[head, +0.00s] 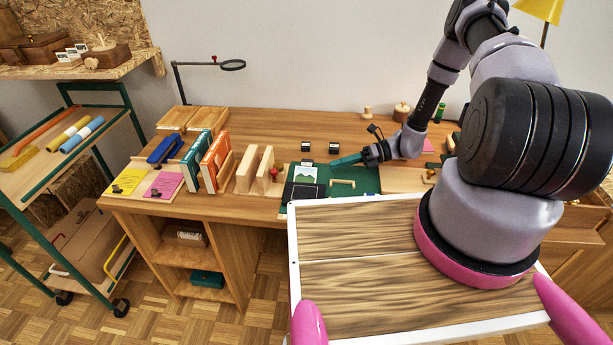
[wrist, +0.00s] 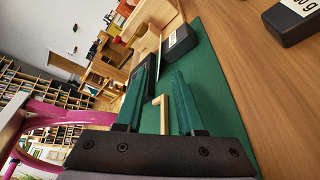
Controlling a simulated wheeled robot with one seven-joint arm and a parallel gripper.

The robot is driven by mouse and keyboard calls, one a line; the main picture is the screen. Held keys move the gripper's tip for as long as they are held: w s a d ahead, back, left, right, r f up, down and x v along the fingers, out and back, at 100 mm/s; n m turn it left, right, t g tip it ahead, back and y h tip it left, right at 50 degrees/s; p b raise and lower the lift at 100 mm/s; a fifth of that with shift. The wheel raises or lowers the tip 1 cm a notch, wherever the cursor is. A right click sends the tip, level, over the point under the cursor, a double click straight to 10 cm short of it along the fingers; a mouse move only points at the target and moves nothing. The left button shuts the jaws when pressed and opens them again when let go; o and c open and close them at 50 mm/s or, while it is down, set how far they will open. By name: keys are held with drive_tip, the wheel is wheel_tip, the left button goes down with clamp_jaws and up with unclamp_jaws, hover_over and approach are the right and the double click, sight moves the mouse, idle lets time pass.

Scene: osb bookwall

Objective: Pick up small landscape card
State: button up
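A small card with a pale border and a dark landscape-like picture (head: 304,173) is at the left part of the green mat (head: 365,178) on the desk. Its details are too small to read. My gripper (head: 335,162) has green fingers pointing left, to the right of the card and over the mat's back part. In the wrist view the fingers (wrist: 166,70) are apart, with a visible gap and nothing held. The card cannot be made out clearly in the wrist view.
A pale wooden bracket (head: 343,183) lies on the mat in front of my gripper. Two small black weights (head: 335,148) stand behind the mat. Wooden bookends (head: 265,168) and orange books (head: 216,160) stand to the left. A magnifier lamp (head: 232,65) stands behind.

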sight(322, 177)
drive_tip(key=shift+x, duration=2.7)
clamp_jaws()
